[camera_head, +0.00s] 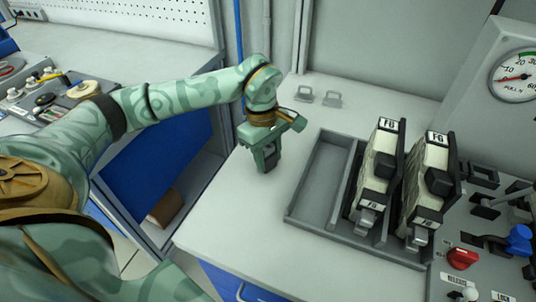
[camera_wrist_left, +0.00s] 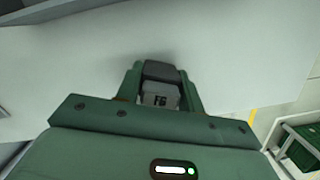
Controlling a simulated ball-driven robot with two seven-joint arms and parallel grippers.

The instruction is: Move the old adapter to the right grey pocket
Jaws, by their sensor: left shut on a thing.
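My left gripper (camera_head: 266,160) points down over the pale bench, left of the grey tray. My right gripper is out of view.
The grey tray (camera_head: 292,215) has an empty left bay and two upright FG-labelled units, a left one (camera_head: 377,165) and a right one (camera_head: 428,175). A control panel with a red knob (camera_head: 462,258) and a gauge (camera_head: 519,76) stand right. Bench around the gripper is clear.

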